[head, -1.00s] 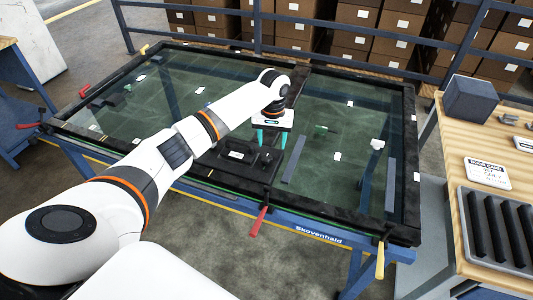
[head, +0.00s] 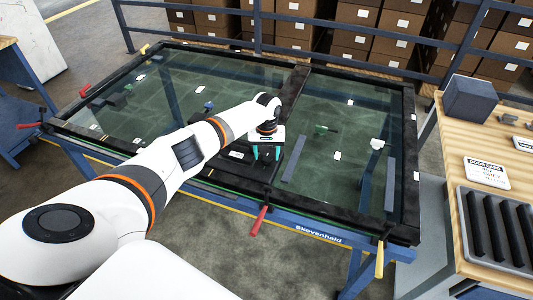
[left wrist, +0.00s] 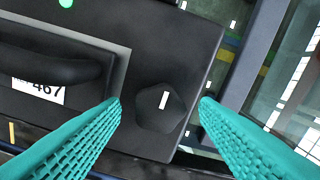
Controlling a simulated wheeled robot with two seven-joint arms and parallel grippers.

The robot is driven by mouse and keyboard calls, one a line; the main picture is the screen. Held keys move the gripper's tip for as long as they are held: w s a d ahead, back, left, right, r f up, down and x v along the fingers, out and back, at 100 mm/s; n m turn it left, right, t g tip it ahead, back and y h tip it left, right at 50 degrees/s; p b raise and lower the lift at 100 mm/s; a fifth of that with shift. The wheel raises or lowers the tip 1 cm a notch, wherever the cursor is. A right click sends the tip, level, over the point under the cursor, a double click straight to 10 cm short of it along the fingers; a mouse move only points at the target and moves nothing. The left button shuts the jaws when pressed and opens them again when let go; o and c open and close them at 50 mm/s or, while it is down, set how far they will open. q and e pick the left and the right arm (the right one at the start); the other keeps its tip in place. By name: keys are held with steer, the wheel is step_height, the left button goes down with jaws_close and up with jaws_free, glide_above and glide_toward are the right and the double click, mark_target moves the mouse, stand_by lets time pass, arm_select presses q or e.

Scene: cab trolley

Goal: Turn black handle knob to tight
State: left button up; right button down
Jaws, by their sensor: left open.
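The black handle knob (left wrist: 170,120) is a many-sided dark knob with a white line on top, in the left wrist view. The line stands almost upright in that picture, leaning slightly right. The knob sits at the corner of a dark panel (left wrist: 150,40), beside a recessed black bar handle (left wrist: 50,72). My left gripper (left wrist: 160,101) is open, its teal fingers on either side of the knob with visible gaps. In the head view my left gripper (head: 266,154) is over the panel's right end and largely covers the knob. My right gripper is not in view.
The panel lies on a large dark-framed glass door (head: 345,120) on a blue stand. Red (head: 259,219) and yellow (head: 380,260) clamp handles stick out along the front edge. A wooden bench (head: 445,165) with a grey box (head: 469,99) stands on the right.

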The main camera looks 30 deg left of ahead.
arm_select(q)
steer(key=shift+f, duration=0.2)
steer(key=shift+c, duration=0.5)
steer(key=c, duration=0.9)
